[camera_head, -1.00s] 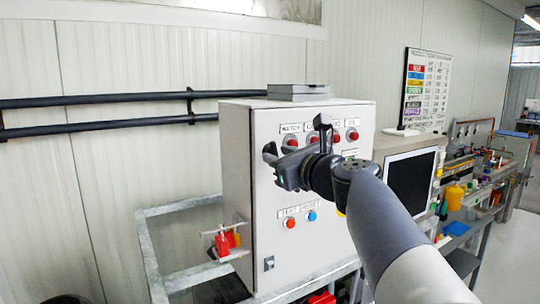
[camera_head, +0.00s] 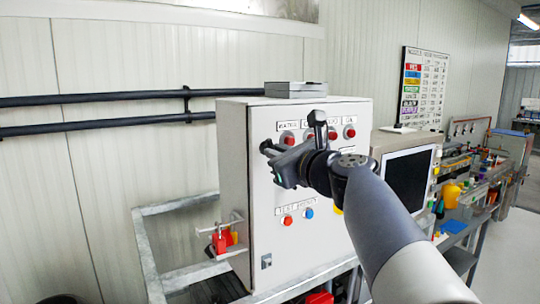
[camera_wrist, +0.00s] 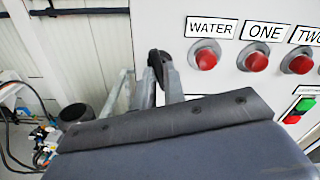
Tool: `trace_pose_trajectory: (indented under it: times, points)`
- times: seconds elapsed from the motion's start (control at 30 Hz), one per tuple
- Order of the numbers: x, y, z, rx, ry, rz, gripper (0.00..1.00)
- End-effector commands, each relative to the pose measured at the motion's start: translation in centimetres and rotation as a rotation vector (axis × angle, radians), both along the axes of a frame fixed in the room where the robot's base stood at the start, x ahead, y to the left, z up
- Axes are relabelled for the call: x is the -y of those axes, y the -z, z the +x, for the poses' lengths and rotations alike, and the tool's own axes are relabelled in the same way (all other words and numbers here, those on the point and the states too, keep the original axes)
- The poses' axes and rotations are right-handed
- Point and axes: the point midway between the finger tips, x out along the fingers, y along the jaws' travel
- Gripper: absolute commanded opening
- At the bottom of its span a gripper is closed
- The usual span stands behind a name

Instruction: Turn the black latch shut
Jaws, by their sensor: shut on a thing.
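The black latch (camera_wrist: 158,65) shows in the wrist view, at the left edge of the grey cabinet's door, left of the WATER button. My gripper (camera_wrist: 157,88) has its two fingers on either side of the latch and is shut on it. In the head view my gripper (camera_head: 268,150) reaches the upper left part of the cabinet (camera_head: 232,180) front. There the fingers hide most of the latch, and its exact angle is hard to tell. A second small latch (camera_head: 266,261) sits at the door's lower left.
Red buttons (camera_head: 288,138) run along the door's top, with red and blue buttons (camera_head: 309,212) lower down. Red padlocks (camera_head: 221,241) hang on the cabinet's left side. A metal frame (camera_head: 165,240) surrounds the base. A monitor (camera_head: 409,177) stands to the right.

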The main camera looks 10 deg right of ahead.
Motion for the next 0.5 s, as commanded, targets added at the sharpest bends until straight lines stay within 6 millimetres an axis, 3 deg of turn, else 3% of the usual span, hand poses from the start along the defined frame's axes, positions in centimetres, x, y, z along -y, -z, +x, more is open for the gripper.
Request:
trace_pose_trajectory:
  times: [0.5]
  points:
    - [0.00, 0.31, -0.01, 0.136, 0.000, -0.413, 0.00]
